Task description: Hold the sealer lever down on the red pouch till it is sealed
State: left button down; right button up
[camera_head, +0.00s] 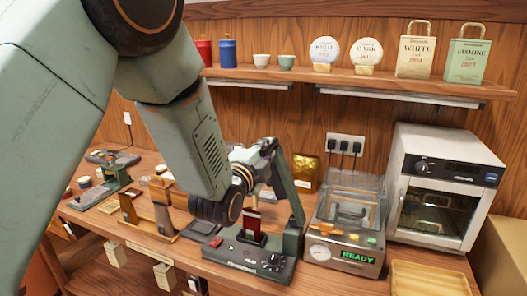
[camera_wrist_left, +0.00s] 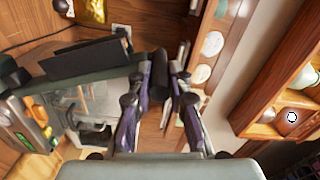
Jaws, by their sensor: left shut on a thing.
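The sealer (camera_head: 243,262) is a dark green-grey bench unit with a dial in the head view. Its lever (camera_head: 291,195) stands raised, tilted up from the post at the right end. The red pouch (camera_head: 252,221) stands upright in the sealer, below the lever. My left gripper (camera_head: 266,152) is above the pouch at the lever's upper end, partly hidden by my own arm. In the left wrist view its two fingers (camera_wrist_left: 160,82) are shut on the black lever handle (camera_wrist_left: 160,70). My right gripper is in neither view.
A vacuum machine (camera_head: 345,225) reading READY stands close to the sealer's right, then a white oven (camera_head: 444,190). A shelf (camera_head: 360,80) with tins, cups, tea cakes and bags runs above. A gold pouch (camera_head: 307,172) stands behind. A wooden tray (camera_head: 425,280) lies front right.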

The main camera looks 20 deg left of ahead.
pick_arm(q)
jog(key=c, duration=1.3)
grip_release()
jog(key=shift+a, duration=0.1)
jog(key=shift+o, duration=0.2)
jog(key=s, duration=1.2)
jog(key=shift+a, duration=0.15)
